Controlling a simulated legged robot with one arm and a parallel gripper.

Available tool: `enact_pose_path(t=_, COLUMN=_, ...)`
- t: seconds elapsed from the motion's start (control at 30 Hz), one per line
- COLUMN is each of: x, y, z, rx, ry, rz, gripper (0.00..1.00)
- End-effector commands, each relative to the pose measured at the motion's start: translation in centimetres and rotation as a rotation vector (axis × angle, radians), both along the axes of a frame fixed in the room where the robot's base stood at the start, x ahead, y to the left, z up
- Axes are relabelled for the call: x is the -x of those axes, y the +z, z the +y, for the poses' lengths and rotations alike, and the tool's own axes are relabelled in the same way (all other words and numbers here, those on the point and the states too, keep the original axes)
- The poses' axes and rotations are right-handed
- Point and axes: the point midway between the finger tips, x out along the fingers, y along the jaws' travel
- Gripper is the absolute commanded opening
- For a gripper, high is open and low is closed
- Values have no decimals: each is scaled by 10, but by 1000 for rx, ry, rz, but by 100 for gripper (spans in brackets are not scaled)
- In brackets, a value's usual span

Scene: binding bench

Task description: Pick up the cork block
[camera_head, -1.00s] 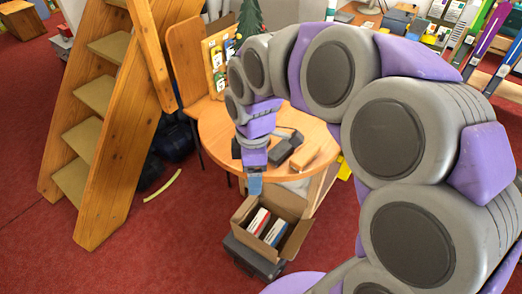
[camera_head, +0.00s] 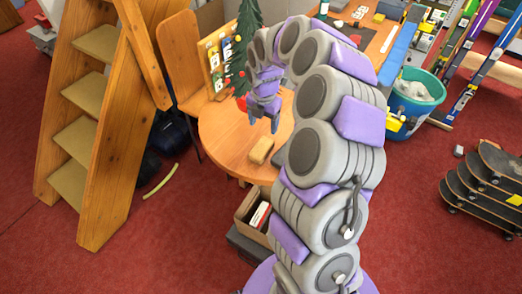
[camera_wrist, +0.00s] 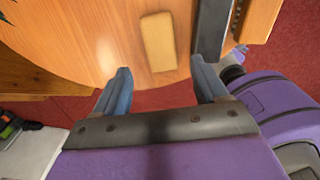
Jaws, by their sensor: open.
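The cork block (camera_head: 260,150) is a tan, rounded-edged block lying flat on the round wooden table, close to the table's front edge. In the wrist view the cork block (camera_wrist: 158,42) lies just beyond my fingertips, roughly centred between them. In the head view my gripper (camera_head: 263,122) hangs over the table, behind the block in the picture. The exact height above the table cannot be told.
A dark bar (camera_wrist: 211,30) lies right of the block on the round table (camera_head: 222,140). A cardboard box (camera_head: 246,206) stands below the table's front, partly hidden by my arm. A wooden stepladder (camera_head: 100,110) stands left. A small Christmas tree (camera_head: 247,35) stands behind.

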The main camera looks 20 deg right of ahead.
Motion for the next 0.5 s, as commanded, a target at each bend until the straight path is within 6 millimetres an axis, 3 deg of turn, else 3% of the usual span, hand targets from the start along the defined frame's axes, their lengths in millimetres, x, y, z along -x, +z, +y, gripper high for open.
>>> enact_pose_path(t=0.2, x=0, y=-45, z=-3, rx=-3, ry=-4, rz=3, gripper=72)
enact_pose_path(t=0.5, x=0, y=-69, z=-2, rx=-3, ry=-3, rz=0, gripper=72)
